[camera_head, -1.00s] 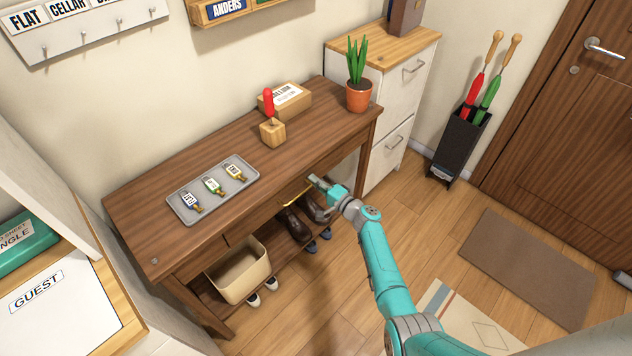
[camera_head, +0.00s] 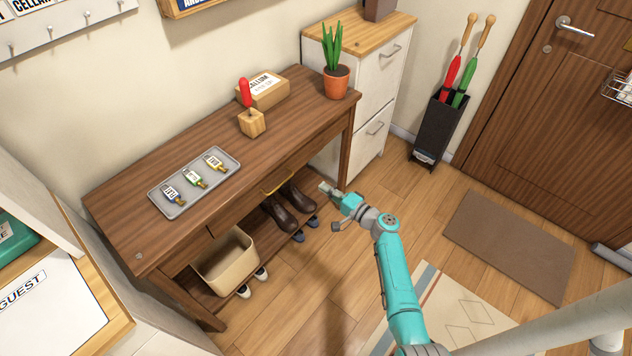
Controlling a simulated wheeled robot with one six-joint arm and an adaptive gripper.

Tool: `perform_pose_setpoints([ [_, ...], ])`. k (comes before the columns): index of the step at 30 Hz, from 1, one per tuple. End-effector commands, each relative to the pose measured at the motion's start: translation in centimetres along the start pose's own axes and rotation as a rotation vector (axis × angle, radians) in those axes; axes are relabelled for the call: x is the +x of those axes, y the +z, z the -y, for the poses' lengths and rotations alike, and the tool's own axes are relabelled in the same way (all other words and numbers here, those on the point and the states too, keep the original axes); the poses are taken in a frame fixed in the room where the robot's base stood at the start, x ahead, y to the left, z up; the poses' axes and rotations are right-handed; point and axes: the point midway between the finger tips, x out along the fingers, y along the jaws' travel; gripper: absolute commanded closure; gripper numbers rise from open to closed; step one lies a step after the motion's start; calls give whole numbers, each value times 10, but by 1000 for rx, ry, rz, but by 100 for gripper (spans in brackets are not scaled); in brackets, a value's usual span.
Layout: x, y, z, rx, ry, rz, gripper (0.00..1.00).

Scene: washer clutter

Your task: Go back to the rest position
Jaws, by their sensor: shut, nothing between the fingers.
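My gripper (camera_head: 327,188) is at the end of my teal arm, in front of the wooden console table (camera_head: 133,218). It is shut and empty. It hangs in the air to the right of the yellow drawer handle (camera_head: 277,181), apart from it. The drawer (camera_head: 244,203) under the tabletop looks closed.
Shoes (camera_head: 280,213) and a bin (camera_head: 228,270) are below.

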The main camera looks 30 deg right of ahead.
Motion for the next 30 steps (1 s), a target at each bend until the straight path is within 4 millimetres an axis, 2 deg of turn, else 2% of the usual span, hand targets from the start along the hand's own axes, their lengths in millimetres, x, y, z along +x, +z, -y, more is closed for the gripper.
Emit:
perform_pose_setpoints([
  [4,-9,0,0,0,0,1,100],
  [11,-10,1,-1,0,2,1,100],
  [14,-14,11,-8,-7,22,1,100],
  [17,-24,34,-28,-31,79,-3,100],
  [20,-43,68,-54,-74,164,-9,100],
  [24,-78,116,-85,-160,287,-22,100],
  [30,-138,171,-108,-309,435,-41,100],
])
